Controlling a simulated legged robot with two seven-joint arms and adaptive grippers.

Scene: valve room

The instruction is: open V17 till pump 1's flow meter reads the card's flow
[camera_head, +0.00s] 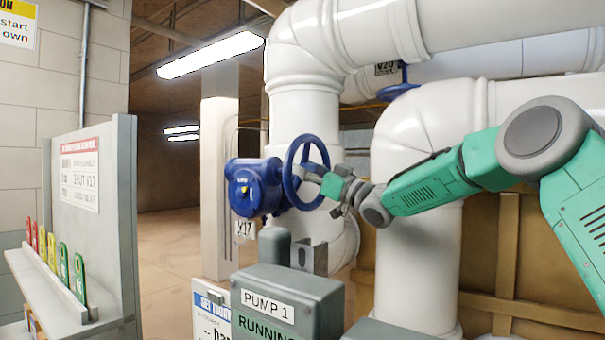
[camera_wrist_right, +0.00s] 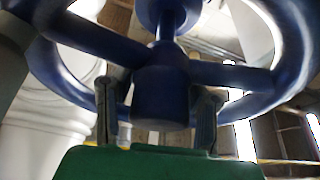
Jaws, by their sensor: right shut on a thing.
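Valve V17 (camera_head: 254,187) is a blue valve body on a white pipe, with a V17 tag (camera_head: 244,230) under it. Its blue handwheel (camera_head: 290,183) faces right and also fills the upper right wrist view (camera_wrist_right: 72,34). My right gripper (camera_head: 312,172) reaches in from the right; in the right wrist view its two fingers (camera_wrist_right: 155,92) stand on either side of the wheel's hub (camera_wrist_right: 162,90), shut on it. The grey pump 1 box (camera_head: 318,288) reads "PUMP 1 RUNNING". I cannot make out a flow meter reading. My left gripper is out of view.
A grey board (camera_head: 118,160) at left carries a card (camera_head: 80,178) with small print. Red, yellow and green tags (camera_head: 64,264) stand on its ledge. A partly hidden white panel (camera_head: 212,318) stands beside the pump box. Large white pipes (camera_head: 415,260) flank my right arm.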

